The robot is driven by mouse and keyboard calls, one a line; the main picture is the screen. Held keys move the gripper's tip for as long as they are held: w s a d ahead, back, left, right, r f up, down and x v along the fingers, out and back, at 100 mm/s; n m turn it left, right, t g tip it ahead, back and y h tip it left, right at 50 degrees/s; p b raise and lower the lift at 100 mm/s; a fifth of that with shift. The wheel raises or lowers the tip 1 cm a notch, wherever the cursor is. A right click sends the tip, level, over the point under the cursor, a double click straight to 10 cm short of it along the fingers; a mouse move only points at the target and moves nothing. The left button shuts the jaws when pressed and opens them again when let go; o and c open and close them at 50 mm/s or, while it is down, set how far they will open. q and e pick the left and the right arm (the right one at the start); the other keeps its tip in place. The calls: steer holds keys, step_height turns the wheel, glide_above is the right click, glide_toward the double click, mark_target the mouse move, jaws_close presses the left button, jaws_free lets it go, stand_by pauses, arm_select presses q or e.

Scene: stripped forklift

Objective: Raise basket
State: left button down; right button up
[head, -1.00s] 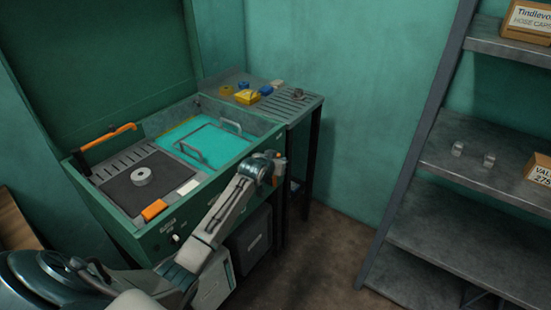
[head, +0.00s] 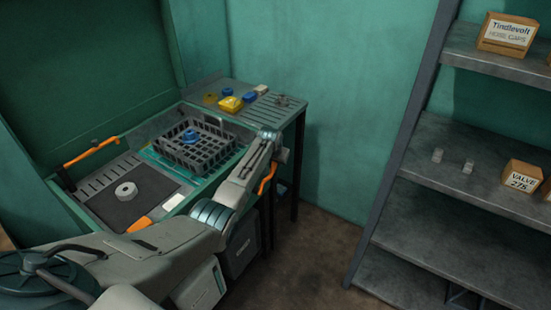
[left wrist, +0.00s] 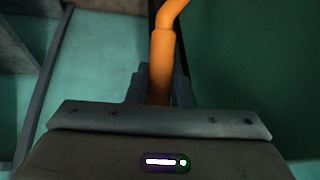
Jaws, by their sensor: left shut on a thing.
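The dark grey mesh basket (head: 207,154) stands up in the right-hand basin of the green washer, its slatted sides showing above the turquoise liquid (head: 160,163). A blue part (head: 190,136) is in it. An orange lever (head: 266,180) shows at the right side of the washer, partly behind my left arm. My left gripper (head: 274,153) is at this lever. In the left wrist view, my left gripper (left wrist: 160,88) is shut on the orange lever (left wrist: 162,62), which runs up between its dark fingers. My right gripper is not in view.
An orange-handled bar (head: 90,151) and a pale ring (head: 126,191) are on the washer's left side. A side table (head: 289,110) holds yellow, blue and white parts. A grey shelf (head: 450,214) with boxes stands right. The floor between is clear.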

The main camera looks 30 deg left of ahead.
arm_select(q)
steer(key=shift+w, duration=0.15)
stand_by(0.3)
steer(key=c, duration=1.6)
jaws_free()
steer(key=o, duration=0.3)
steer(key=shift+f, duration=0.15)
steer(key=shift+w+f, duration=0.1)
steer(key=shift+w, duration=0.05)
steer(key=v, duration=1.1)
steer(key=shift+w+b, duration=0.15)
steer(key=shift+b, duration=0.2)
steer(key=shift+f, duration=0.1)
